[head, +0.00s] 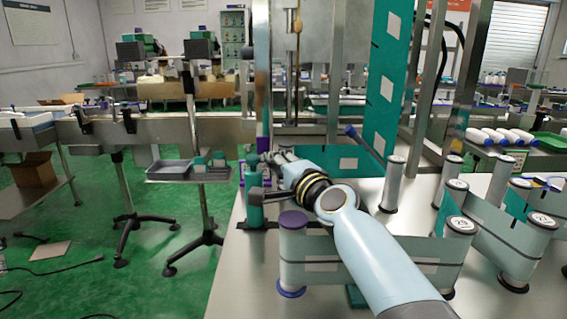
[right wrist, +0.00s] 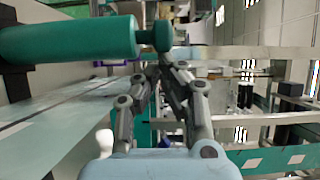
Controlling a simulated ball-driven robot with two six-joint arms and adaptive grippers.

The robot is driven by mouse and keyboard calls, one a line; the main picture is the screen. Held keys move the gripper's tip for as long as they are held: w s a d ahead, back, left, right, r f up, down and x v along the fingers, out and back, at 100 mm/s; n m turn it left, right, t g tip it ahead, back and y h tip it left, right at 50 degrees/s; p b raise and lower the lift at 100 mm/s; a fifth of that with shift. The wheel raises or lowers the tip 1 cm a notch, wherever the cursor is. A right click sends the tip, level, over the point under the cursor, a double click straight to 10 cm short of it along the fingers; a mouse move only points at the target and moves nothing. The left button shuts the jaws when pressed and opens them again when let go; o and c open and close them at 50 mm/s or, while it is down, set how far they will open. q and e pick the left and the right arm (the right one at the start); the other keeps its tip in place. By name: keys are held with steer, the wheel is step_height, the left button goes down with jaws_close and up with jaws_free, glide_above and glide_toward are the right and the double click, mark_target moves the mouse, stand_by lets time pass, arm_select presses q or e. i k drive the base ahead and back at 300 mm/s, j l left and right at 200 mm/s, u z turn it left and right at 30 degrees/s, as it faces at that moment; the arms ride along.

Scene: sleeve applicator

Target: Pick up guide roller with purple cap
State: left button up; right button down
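The guide roller with the purple cap (head: 292,248) stands upright at the front left of the steel table, a pale cylinder on a blue base. The teal web strip runs from it to the right, partly behind my right arm. My right gripper (head: 268,158) is beyond and above this roller, by a teal cylinder, and does not touch the roller. The purple-capped roller is not clearly seen there. My left gripper is in neither view.
The teal cylinder (head: 255,208) stands near the table's left edge; it also shows in the right wrist view (right wrist: 75,40). Several pale-capped rollers, including one at the back (head: 392,185), stand to the right. A teal panel (head: 385,90) rises behind.

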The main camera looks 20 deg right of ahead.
mark_target(292, 222)
steer(key=k+l, duration=0.15)
steer(key=k, duration=0.25)
steer(key=k+l, duration=0.15)
steer(key=k, duration=0.25)
